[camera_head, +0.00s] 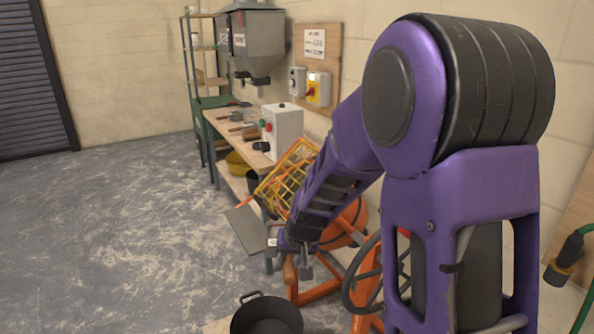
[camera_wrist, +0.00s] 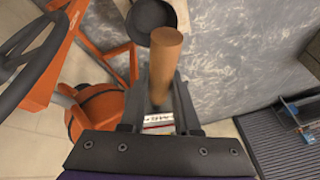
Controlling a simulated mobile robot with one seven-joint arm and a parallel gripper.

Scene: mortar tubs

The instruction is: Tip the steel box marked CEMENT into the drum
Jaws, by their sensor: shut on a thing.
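My gripper (camera_wrist: 158,104) is shut on a round wooden handle (camera_wrist: 164,62), which stands out between its fingers in the wrist view. The handle also shows below my wrist in the head view (camera_head: 290,271). A white and red label (camera_wrist: 158,120) shows just behind the fingers; I cannot read it fully. The steel box itself is largely hidden, and I cannot tell its tilt or contents. The orange drum (camera_head: 352,218) is mostly hidden behind my arm in the head view. Its mouth cannot be seen.
A yellow wire guard (camera_head: 291,176) and a black handwheel (camera_wrist: 38,52) are close to my arm. A workbench (camera_head: 225,128) with tools runs along the wall behind. The floor at left is clear.

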